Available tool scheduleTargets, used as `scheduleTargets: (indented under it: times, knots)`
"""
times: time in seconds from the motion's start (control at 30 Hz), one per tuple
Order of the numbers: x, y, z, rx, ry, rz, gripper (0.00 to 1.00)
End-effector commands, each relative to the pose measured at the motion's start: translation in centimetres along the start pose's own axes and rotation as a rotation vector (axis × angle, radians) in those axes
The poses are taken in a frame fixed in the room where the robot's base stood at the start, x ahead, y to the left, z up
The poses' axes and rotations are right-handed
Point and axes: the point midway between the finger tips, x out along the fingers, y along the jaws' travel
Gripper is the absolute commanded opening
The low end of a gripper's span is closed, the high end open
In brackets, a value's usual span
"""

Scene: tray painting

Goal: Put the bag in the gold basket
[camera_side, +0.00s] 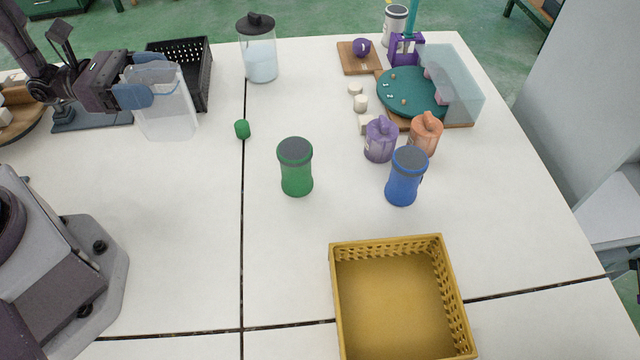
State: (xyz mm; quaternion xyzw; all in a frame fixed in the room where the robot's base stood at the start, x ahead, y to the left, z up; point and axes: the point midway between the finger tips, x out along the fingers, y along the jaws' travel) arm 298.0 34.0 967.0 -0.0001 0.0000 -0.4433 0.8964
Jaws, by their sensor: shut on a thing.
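A clear, pale bag (168,112) hangs from my gripper (150,92) at the upper left, in front of the black basket. My gripper's blue fingers are shut on the bag's upper part. The bag's lower edge is at or just above the white table; I cannot tell which. The gold basket (336,300) stands at the front right, well apart from my gripper. Its visible inside is empty, and its near edge is cut off by the frame.
A black basket (195,48) stands behind the bag. Purple and orange bottles sit near a teal round board (412,92). The table's front middle is clear.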

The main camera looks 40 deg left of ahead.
Motion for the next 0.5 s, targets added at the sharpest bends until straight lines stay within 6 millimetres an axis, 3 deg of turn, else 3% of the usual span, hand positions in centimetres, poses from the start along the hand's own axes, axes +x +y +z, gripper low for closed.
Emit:
scheduleTargets:
  times: [0.27, 0.4, 0.5]
  knots:
    - [10.4, -7.5, 1.7, 0.001, -0.002, -0.348, 0.47]
    - [15.4, -13.3, 2.6, 0.001, -0.002, -0.506, 0.47]
    - [18.1, -17.8, 3.2, 0.001, -0.001, -0.601, 0.47]
